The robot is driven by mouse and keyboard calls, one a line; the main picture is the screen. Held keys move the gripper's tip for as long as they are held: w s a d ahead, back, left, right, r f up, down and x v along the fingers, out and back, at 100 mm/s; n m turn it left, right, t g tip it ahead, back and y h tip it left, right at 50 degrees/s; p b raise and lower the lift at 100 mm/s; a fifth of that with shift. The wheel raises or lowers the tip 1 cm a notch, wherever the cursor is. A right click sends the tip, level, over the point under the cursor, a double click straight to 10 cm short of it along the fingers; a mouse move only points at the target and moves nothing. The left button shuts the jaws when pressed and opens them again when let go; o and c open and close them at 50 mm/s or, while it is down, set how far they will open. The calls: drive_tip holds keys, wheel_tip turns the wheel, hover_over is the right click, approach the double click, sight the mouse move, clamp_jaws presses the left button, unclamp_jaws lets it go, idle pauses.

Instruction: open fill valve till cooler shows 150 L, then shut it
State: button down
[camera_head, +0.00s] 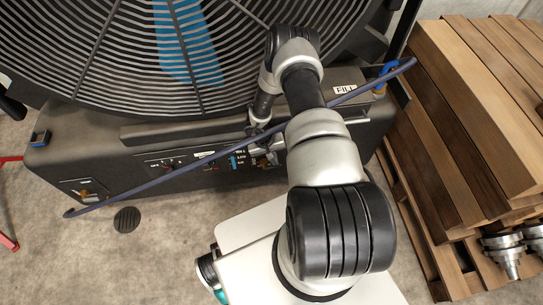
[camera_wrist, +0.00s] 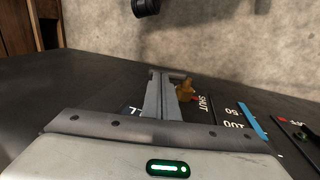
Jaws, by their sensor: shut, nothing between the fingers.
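The cooler (camera_head: 130,150) is a black unit with a big round fan grille and a FILL label (camera_head: 345,89) on its right top. Its front panel has a blue level gauge (camera_head: 238,161). In the wrist view the gauge strip (camera_wrist: 253,118) stands beside the marks 50 and 100; I cannot read an exact level. A brass fill valve (camera_wrist: 184,91) sits by the word SHUT; its handle angle is unclear. My gripper (camera_head: 258,138) is at the panel, left of the valve in the wrist view (camera_wrist: 163,88). It is shut and empty; I cannot tell whether it touches the valve.
A thin dark blue rod or hose (camera_head: 160,180) runs diagonally across the cooler's front. Stacked timber (camera_head: 470,110) on a pallet stands close on the right, with metal flanged parts (camera_head: 505,250) beside it. A red frame (camera_head: 8,240) is at far left. Front-left floor is mostly clear.

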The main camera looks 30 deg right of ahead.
drive_tip(key=shift+d+f, duration=0.1)
drive_tip(key=shift+f, duration=0.3)
drive_tip(key=shift+s+d+f+y+b, duration=0.15)
drive_tip(key=shift+d+f+y+b, duration=0.4)
drive_tip(key=shift+b, duration=0.25)
drive_tip(key=shift+d+f+b, duration=0.1)
drive_tip(key=shift+f+b, duration=0.05)
drive_tip(key=shift+b, duration=0.4)
wheel_tip(320, 180, up, 14)
drive_tip(key=p, duration=0.7)
